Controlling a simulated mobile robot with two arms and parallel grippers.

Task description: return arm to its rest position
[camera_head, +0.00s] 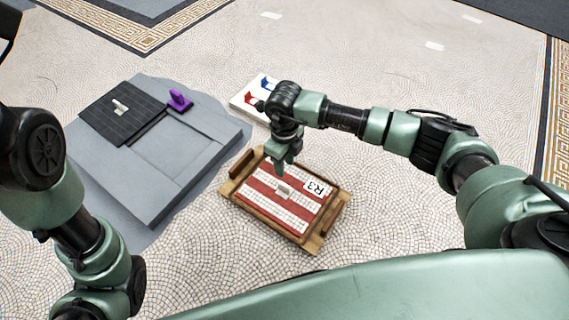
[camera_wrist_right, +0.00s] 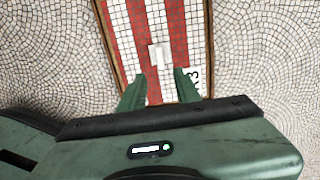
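My right gripper (camera_head: 281,163) hangs over the far part of a wooden-framed tray (camera_head: 312,244) that holds a red and white striped mosaic panel (camera_head: 300,212) marked R3. In the right wrist view, the two green fingers (camera_wrist_right: 160,88) are spread apart with nothing between them. A small pale handle (camera_wrist_right: 159,55) stands on the panel just beyond the fingertips, and it also shows in the head view (camera_head: 284,191). My left arm (camera_head: 85,235) is folded at the left edge of the head view. My left gripper is out of view.
A grey slab (camera_head: 190,185) lies at the left with a dark panel (camera_head: 112,112) and a purple handle piece (camera_head: 180,100) on it. A white board (camera_head: 243,101) with red and blue pieces lies behind my right wrist.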

